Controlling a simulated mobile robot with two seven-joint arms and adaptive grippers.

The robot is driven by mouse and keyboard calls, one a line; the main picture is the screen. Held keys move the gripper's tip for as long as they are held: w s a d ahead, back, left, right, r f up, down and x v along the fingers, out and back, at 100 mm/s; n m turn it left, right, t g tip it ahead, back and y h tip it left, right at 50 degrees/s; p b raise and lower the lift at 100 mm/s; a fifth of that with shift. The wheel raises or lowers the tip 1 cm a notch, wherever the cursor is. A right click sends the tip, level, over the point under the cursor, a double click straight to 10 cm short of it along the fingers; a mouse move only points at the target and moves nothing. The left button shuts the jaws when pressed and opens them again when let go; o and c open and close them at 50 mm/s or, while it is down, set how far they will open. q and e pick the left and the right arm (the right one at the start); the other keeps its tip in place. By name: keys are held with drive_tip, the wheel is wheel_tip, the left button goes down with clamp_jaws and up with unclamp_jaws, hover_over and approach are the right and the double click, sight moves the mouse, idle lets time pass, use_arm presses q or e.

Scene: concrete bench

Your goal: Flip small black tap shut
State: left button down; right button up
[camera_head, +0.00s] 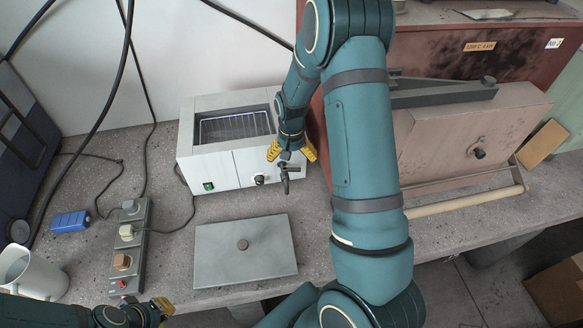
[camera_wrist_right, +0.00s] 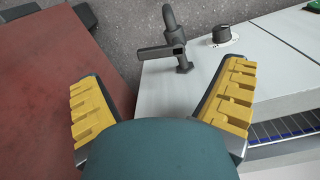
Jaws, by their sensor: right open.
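The small black tap (camera_head: 285,177) sticks out of the front of a white water bath (camera_head: 222,172), at its right end. In the right wrist view the tap (camera_wrist_right: 168,48) shows a curved spout and a flat lever handle pointing to the left. My right gripper (camera_head: 291,151) is at the tap from above. In the right wrist view my right gripper (camera_wrist_right: 163,105) is open, with its yellow fingers apart and the tap ahead between them, not gripped. My left gripper (camera_head: 163,306) is at the bottom left, only partly in view, and its opening is unclear.
A black knob (camera_head: 260,180) sits left of the tap. A grey lid (camera_head: 245,250) lies on the bench in front. A power strip (camera_head: 130,245), blue block (camera_head: 70,222) and white mug (camera_head: 30,275) stand left. A red furnace (camera_head: 440,80) stands close on the right.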

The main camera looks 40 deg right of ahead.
sight(291, 169)
drive_tip(key=shift+f, duration=2.25)
